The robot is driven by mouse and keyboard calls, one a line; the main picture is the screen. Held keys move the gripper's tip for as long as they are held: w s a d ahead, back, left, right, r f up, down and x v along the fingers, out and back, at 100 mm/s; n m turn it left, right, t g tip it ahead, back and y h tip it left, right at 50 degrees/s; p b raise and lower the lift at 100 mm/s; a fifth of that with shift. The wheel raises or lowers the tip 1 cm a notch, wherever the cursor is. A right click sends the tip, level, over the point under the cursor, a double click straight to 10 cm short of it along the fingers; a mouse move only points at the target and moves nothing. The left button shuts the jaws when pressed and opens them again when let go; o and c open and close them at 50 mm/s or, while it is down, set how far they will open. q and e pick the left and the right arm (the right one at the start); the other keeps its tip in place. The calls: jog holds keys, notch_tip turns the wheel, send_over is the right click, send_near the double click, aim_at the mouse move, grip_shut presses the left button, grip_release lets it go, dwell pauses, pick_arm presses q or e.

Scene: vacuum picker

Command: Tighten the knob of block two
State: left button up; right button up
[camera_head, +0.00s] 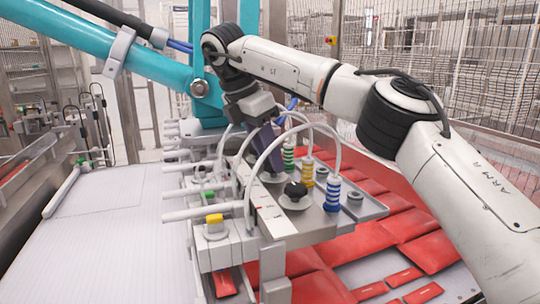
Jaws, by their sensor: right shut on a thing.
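The vacuum picker head (315,224) carries a row of blocks with hoses, coloured fittings and black knobs. My right gripper (268,160) reaches down from above and is shut on a knob in the middle of the row; its fingers hide most of that knob. A pale disc (272,178) shows beneath the fingers. A nearer black knob (296,191) stands free on its own disc, apart from the gripper. Fittings banded green (288,156), yellow (308,171) and blue (332,193) stand to the right. No block number is readable. My left gripper is not in view.
Curved white hoses (262,156) arch close around my right gripper. A teal picker arm (115,58) stands behind. Red packets (395,225) lie below at the right. A pale, empty conveyor (100,240) is at the left.

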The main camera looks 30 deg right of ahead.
jog(key=shift+w+m+g, duration=0.1)
jog(key=shift+m+g, duration=0.3)
jog(key=shift+m, duration=0.7)
jog(key=o, duration=1)
jog(key=shift+o, duration=0.2)
